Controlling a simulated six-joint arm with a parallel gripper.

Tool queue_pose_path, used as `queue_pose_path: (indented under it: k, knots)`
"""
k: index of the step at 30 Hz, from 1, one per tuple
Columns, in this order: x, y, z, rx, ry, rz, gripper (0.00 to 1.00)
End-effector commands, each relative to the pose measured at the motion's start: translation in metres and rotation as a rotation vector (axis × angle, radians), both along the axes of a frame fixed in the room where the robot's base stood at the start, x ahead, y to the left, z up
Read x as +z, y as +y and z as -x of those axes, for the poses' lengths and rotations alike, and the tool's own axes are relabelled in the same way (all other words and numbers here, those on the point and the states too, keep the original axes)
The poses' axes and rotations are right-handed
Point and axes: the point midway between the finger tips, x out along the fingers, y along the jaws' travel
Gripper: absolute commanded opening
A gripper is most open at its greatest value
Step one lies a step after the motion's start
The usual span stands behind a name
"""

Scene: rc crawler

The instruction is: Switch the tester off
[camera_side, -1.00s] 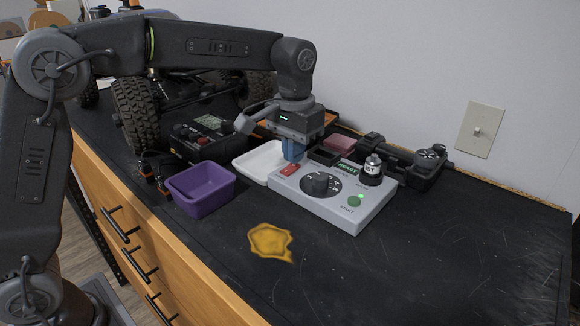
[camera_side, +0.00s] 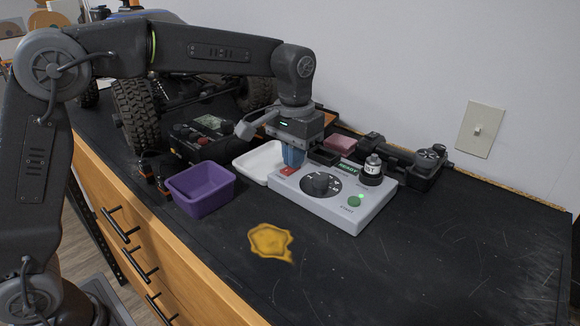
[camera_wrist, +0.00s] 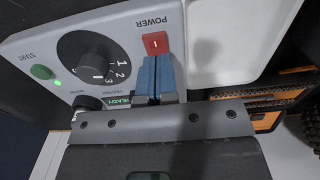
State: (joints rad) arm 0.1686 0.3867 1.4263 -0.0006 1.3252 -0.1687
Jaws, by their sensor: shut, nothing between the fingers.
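The tester (camera_side: 338,208) is a light grey box with a black dial (camera_side: 320,184), a lit green light and a green START button (camera_side: 354,201). Its red POWER switch (camera_side: 287,171) is at the left end of the top face. In the wrist view the red switch (camera_wrist: 155,43) shows a white line mark, and a small display (camera_wrist: 117,100) reads READY. My gripper (camera_side: 291,165) is shut and empty, pointing down with blue fingertips right at the switch. In the wrist view the fingertips (camera_wrist: 155,60) meet the switch's near edge; I cannot tell whether they press it.
A white tray (camera_side: 246,168) lies directly left of the tester, with a purple bin (camera_side: 205,192) farther left. A black device and the big-wheeled crawler (camera_side: 137,115) stand behind. A yellow patch (camera_side: 270,241) marks the bench; the bench front right is clear.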

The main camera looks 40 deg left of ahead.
Motion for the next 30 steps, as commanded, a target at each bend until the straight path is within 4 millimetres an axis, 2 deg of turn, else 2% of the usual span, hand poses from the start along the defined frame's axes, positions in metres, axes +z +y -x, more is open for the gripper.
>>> queue_pose_path:
  k: [2, 24, 30]
  knots:
    - [0.001, 0.000, 0.000, 0.000, 0.005, -0.002, 0.00]
    - [0.058, 0.000, 0.000, 0.000, 0.001, -0.001, 0.00]
    - [0.068, 0.000, 0.000, 0.000, 0.002, -0.001, 0.00]
